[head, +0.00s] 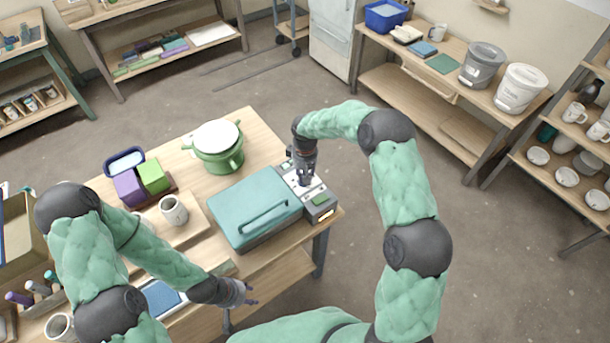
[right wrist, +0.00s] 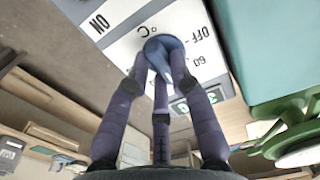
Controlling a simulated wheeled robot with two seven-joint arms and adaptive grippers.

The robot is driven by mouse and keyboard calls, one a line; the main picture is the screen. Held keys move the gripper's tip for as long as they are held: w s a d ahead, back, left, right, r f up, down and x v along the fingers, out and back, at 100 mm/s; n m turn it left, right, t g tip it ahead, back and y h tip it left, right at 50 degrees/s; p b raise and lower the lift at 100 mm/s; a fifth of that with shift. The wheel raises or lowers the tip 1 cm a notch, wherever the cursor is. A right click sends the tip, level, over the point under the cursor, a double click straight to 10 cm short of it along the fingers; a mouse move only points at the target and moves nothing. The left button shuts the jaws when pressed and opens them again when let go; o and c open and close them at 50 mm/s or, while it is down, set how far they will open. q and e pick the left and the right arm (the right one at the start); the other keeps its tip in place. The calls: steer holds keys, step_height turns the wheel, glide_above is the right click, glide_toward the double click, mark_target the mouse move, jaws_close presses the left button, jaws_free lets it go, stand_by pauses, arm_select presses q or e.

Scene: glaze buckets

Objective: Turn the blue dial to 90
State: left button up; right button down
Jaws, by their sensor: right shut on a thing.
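The blue dial (right wrist: 165,48) sits on a white panel (right wrist: 125,25) marked °C, OFF and 60. My right gripper (right wrist: 163,75) is shut on the dial, with its purple fingers around it. The pointer's setting is hard to read. In the head view my right gripper (head: 304,180) comes down on the panel of the teal-lidded machine (head: 228,205) and hides the dial. A small green display (right wrist: 183,106) is partly covered by a finger. My left gripper (head: 250,293) is empty near the table's front edge, its fingertips apart.
A green pot (head: 217,158), a purple box (head: 129,187), a green box (head: 153,176) and a mug (head: 173,210) stand on the table left of the machine. Grey and white buckets (head: 482,65) stand on the back bench. The floor right of the table is clear.

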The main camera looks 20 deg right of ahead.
steer(key=c, duration=1.1)
jaws_free()
steer(key=shift+r, duration=0.1)
step_height(320, 180, up, 12)
steer(key=shift+f, duration=0.2)
